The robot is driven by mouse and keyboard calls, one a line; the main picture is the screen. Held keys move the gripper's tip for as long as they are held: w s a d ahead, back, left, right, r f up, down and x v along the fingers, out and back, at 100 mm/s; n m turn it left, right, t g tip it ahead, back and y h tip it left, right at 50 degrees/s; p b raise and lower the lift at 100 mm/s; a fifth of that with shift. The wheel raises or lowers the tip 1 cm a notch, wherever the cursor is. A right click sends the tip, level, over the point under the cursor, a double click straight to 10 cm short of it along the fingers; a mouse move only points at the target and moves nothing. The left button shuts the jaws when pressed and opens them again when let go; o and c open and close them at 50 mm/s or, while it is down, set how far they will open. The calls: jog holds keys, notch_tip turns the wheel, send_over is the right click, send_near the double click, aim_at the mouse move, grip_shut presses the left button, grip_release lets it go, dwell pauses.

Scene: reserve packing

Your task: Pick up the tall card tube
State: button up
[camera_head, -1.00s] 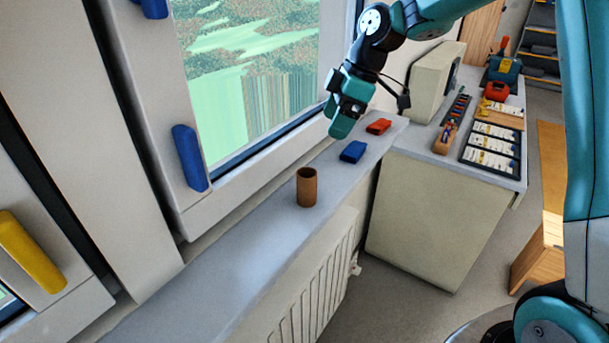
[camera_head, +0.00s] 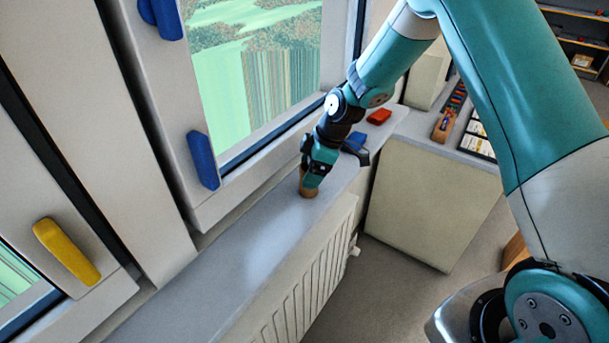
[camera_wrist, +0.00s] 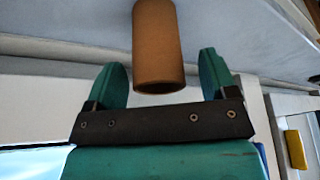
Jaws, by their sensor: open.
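The tall card tube (camera_head: 303,188) is a brown hollow cylinder standing upright on the grey window sill (camera_head: 240,262). In the head view my gripper (camera_head: 313,181) is over it and hides most of it. In the wrist view the tube (camera_wrist: 158,50) shows ahead of the two green fingers, roughly midway between them. My gripper (camera_wrist: 160,80) is open there, with a clear gap on each side of the tube. I cannot tell from the views how far the fingertips reach along the tube.
A blue block (camera_head: 355,144) and a red block (camera_head: 379,116) lie farther along the sill. The window frame with a blue handle (camera_head: 203,160) stands close on the left. A radiator (camera_head: 310,262) is below the sill edge. The near sill is clear.

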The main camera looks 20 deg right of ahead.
jog(key=shift+w+a+f, duration=0.1)
jog(key=shift+a+f, duration=0.1)
jog(key=shift+f, duration=0.3)
jog(key=c, duration=1)
jog(key=shift+r, duration=0.15)
